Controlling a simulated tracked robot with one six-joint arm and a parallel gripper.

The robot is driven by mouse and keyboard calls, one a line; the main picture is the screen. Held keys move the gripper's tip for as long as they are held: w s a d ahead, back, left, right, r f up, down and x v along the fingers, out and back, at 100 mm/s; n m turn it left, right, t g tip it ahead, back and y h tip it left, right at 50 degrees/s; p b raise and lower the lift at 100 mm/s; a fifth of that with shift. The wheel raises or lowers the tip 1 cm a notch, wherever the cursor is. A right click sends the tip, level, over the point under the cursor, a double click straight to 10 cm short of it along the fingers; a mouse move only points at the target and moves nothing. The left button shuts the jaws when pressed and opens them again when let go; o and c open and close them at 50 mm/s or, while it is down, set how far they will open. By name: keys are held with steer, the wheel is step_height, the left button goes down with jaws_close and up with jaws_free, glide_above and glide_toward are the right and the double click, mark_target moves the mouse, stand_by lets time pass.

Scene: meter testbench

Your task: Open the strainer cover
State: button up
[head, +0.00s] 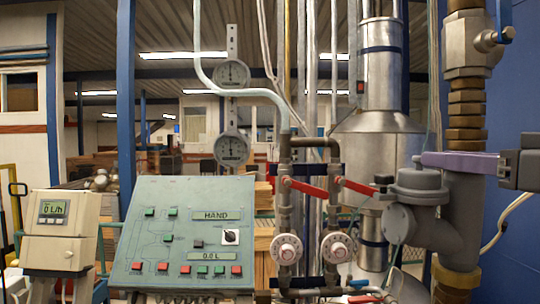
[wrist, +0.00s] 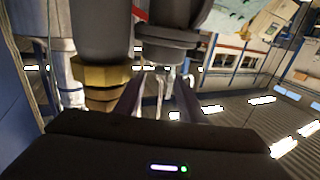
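The strainer is a grey pipe body (head: 462,215) at the right of the head view, with a round flanged cover (head: 416,184) on its left branch. The cover sits on the branch and also shows in the wrist view (wrist: 168,46). My gripper (head: 428,159) reaches in from the right, its purple fingers level and at the top of the cover. In the wrist view the two fingers (wrist: 158,82) stand apart with background between them, and the cover lies just beyond their tips. Whether they touch the cover's top is unclear. Nothing is seen held.
A control panel (head: 185,235) and a meter display (head: 55,212) stand further left.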

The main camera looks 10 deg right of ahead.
mark_target(419, 157)
steer(key=shift+x, duration=3)
jaws_close()
